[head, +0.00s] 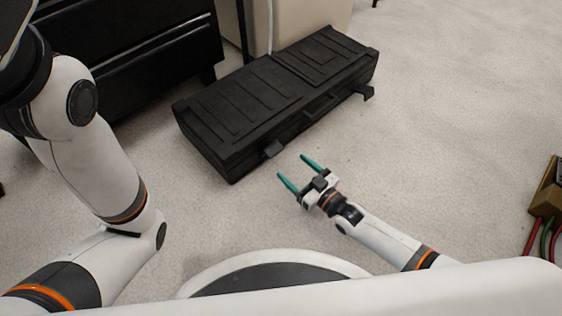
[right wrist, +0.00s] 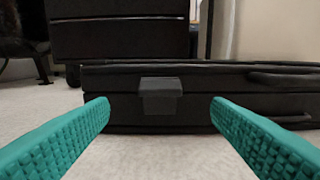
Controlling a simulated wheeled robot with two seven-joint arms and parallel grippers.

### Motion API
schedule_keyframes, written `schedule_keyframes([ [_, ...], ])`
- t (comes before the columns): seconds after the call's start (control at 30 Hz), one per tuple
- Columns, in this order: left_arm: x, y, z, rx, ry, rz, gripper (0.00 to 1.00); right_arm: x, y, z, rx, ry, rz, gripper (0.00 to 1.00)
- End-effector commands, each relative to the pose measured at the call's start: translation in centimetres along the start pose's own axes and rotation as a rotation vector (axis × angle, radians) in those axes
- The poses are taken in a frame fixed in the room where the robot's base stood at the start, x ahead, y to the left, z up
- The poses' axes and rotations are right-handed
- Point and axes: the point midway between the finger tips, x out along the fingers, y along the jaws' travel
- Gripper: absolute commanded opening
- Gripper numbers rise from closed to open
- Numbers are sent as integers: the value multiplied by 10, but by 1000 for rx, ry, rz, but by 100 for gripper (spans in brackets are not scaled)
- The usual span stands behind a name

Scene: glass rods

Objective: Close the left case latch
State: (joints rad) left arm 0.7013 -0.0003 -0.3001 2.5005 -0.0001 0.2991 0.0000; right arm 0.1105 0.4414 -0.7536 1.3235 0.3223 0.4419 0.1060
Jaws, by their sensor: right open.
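A black, ribbed case (head: 262,98) lies on the carpet with its lid down. Its left latch (head: 273,149) sticks outward from the front face, and the right latch (head: 368,92) sticks out near the far right corner. My right gripper (head: 295,166) is open and empty, a little in front of the left latch. In the right wrist view the left latch (right wrist: 160,95) shows centred between the two teal fingers, beyond their tips and apart from them. My left arm (head: 95,165) comes in from the left, but its gripper is outside the picture.
A black drawer cabinet (head: 140,50) stands behind the case to the left, and a beige piece (head: 300,20) behind it. A brownish box with coloured cables (head: 547,190) is at the right edge. Carpet to the right of the case is clear.

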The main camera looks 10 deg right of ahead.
Motion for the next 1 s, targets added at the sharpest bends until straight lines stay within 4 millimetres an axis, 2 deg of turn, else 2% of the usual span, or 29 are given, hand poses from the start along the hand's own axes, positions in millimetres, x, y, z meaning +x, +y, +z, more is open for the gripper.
schedule_keyframes([
  [0.03, -12, -2, 4, 0, 0, 0, 0, 12, 0, -5, 0, -4, 0, 73],
  [0.3, -32, -7, 11, 0, 0, 0, 0, 53, 0, -4, -1, -1, 0, 73],
  [0.5, -35, -7, 12, 0, -1, -1, 0, 63, 0, -1, 0, 2, 0, 73],
  [0.73, -34, -7, 12, 0, -1, -1, 0, 63, 0, 0, 0, 2, 0, 73],
  [0.77, -34, -7, 12, 0, -1, -1, 0, 63, 0, -1, 0, 2, 0, 69],
  [1.0, -34, -7, 12, -1, -1, -1, 0, 63, 0, -1, 0, 2, 0, 30],
])
